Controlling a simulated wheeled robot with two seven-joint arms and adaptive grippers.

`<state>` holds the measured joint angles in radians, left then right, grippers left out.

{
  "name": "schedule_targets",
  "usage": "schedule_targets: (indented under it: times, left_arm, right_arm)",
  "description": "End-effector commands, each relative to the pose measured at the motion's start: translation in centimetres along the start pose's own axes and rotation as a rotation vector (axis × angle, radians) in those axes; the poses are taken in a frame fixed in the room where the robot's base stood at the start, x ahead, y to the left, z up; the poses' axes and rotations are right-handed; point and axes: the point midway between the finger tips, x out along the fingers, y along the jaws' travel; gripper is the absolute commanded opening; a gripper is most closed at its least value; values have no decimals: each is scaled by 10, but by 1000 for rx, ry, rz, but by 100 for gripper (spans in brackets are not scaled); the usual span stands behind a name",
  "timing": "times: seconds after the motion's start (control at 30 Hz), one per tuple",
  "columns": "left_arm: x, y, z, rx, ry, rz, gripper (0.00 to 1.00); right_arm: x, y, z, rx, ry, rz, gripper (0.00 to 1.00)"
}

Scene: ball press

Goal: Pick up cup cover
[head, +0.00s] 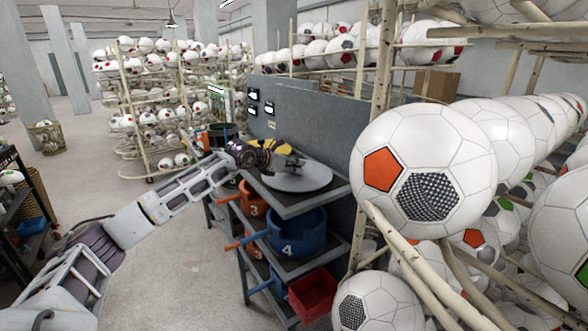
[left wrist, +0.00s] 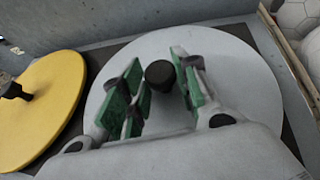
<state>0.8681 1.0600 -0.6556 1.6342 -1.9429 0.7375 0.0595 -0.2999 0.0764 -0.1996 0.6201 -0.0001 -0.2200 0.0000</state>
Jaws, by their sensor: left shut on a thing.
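A round light grey cup cover (head: 305,180) lies flat on the top of the metal rack. In the left wrist view the grey cover (left wrist: 225,50) fills the middle, with a black knob (left wrist: 160,75) at its centre. My left gripper (head: 288,162) is low over this cover. Its green-padded fingers stand on both sides of the knob, and the gripper is shut on it. A yellow cover (left wrist: 45,105) with its own black knob lies to the left, partly behind the gripper in the head view. My right gripper is in neither view.
The rack (head: 300,203) holds a blue pot marked 4 (head: 298,238), an orange pot marked 3 (head: 253,208) and a red bin (head: 313,292) on lower shelves. A grey panel (head: 310,115) stands behind. Ball racks with large soccer balls (head: 425,165) crowd the right.

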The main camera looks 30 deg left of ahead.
Motion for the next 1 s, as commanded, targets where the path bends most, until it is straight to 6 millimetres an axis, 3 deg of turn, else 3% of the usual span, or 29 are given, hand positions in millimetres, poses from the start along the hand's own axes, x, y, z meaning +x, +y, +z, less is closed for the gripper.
schedule_targets:
  times: [0.7,1.0]
  left_arm:
    - [-34,0,71,1,-10,0,0]
    - [-42,0,88,1,-7,0,0]
  right_arm:
    - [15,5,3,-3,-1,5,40]
    - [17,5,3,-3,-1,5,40]
